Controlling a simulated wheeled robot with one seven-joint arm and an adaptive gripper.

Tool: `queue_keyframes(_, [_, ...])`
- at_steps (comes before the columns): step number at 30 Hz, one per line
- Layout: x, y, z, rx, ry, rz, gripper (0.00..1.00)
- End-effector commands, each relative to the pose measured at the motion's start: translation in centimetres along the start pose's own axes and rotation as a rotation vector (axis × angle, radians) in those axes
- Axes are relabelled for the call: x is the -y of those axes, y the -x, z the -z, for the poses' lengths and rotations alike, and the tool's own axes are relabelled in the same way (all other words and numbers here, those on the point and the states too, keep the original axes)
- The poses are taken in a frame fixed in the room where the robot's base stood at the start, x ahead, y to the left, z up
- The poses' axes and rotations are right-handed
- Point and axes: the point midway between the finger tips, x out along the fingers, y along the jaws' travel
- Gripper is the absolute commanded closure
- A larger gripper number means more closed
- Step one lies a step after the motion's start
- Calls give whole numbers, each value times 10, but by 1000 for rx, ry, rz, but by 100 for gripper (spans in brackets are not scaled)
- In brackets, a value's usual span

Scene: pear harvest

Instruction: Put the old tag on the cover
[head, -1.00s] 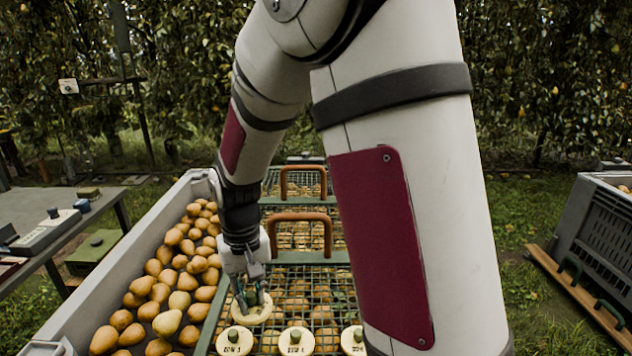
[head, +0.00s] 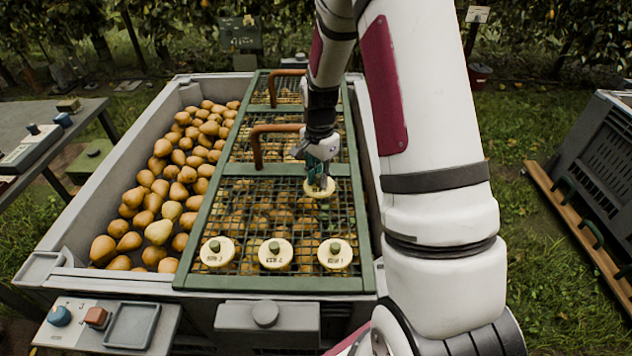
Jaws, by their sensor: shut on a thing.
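My gripper (head: 318,182) is shut on the knob of a round cream tag (head: 326,192). The held tag is over the near mesh panel of the green-framed cover (head: 270,283); whether it touches the mesh, I cannot tell. Its lettering is hidden. Three similar cream tags with green knobs sit in a row along the cover's front: a left one (head: 212,260), a middle one (head: 275,262) and a right one (head: 337,263). Their lettering is too small to read surely. The held tag is behind the right one, slightly to its left.
The cover lies over part of a grey bin (head: 75,262); pears (head: 158,231) fill its open left side. Two brown handles (head: 258,150) stand up from the cover. A small tray (head: 132,325) is at the front left. A dark crate (head: 600,165) stands at the right.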

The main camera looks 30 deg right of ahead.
Motion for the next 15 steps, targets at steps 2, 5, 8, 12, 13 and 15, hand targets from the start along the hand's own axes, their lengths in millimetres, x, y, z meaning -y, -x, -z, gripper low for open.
queue_keyframes(2, [0, -11, 0, 1, 0, 0, 100])
queue_keyframes(5, [0, -17, 0, 0, 1, 0, 100])
queue_keyframes(8, [0, -24, 0, 0, 2, 1, 100])
queue_keyframes(12, [0, -44, 0, 1, 3, -1, 100])
queue_keyframes(13, [0, -48, 0, 1, 2, -1, 100])
queue_keyframes(15, [0, -54, 0, 1, 1, 0, 100])
